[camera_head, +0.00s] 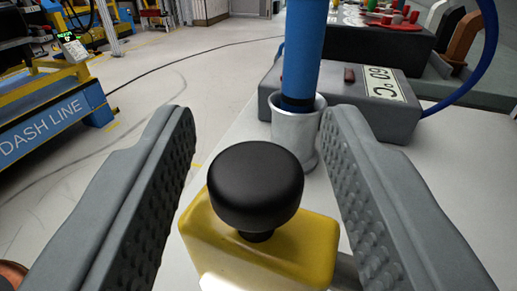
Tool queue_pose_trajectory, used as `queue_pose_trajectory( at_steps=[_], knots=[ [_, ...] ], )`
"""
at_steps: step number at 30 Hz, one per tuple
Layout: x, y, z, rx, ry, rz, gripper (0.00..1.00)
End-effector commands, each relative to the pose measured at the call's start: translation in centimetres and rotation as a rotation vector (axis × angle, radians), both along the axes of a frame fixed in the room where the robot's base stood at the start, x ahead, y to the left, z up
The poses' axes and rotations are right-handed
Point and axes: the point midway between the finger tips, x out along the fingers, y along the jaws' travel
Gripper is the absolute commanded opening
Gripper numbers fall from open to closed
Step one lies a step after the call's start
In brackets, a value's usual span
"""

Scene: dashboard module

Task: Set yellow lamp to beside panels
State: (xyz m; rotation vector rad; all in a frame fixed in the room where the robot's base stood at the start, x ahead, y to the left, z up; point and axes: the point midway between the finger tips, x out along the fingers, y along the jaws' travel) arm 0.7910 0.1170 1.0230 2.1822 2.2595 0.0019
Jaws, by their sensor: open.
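A yellow block-like body with a round black knob (256,186) on top stands between my fingers; I take it to be the yellow lamp (290,250). Its lower part is cut off by the bottom of the picture. My gripper (255,125) is open, with one grey studded finger on each side of the lamp. A gap shows between the knob and each finger. No panels can be made out with certainty.
Just behind the lamp stands a grey metal cup (296,135) holding a blue cylinder (304,50). The white tabletop (235,140) is bare left of the cup. A blue DASH LINE frame (50,130) stands beyond.

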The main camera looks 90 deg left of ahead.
Motion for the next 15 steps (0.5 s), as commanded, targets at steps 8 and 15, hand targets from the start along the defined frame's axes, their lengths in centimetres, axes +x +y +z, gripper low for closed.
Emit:
queue_pose_trajectory(
  at_steps=[8, 15],
  knots=[
    [0.1, -0.6, -0.1, 0.0, 0.001, -0.001, 0.43],
    [0.2, -4.4, -0.1, 0.001, 0.002, -0.003, 0.43]
  ],
)
